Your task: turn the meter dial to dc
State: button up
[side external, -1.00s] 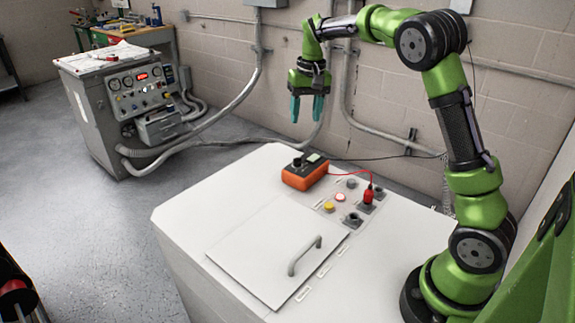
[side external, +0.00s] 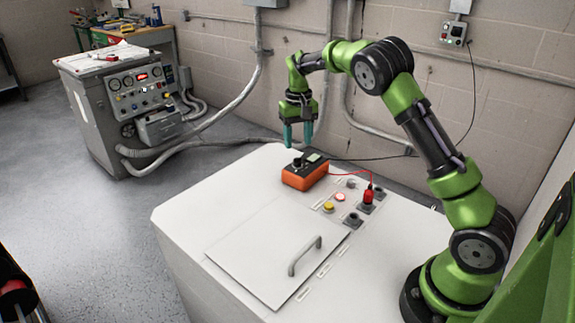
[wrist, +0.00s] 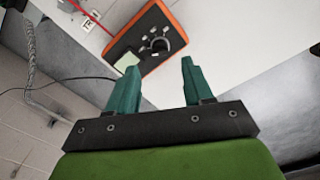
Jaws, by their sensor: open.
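The orange meter (side external: 304,175) lies on the white cabinet top, near its back edge. Its black dial knob (side external: 298,162) stands up from its dark face. In the wrist view the meter (wrist: 183,32) is ahead of the fingers, with the round dial (wrist: 160,45) and a pale screen (wrist: 128,62) on its face. My gripper (side external: 298,142) is open and empty, pointing down just above and behind the meter. In the wrist view its two teal fingers (wrist: 160,82) are spread apart, with the dial beyond the gap. The dial's markings are too small to read.
A red plug (side external: 367,195) with a red lead to the meter stands in a socket right of it. A hatch with a grey handle (side external: 304,256) lies in front. A wired control box (side external: 453,33) is on the wall.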

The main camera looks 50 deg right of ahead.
aim_at(298, 158)
notch_tip(298, 158, down, 6)
jog(key=shift+r, duration=0.1)
jog(key=shift+c, duration=0.5)
grip_shut()
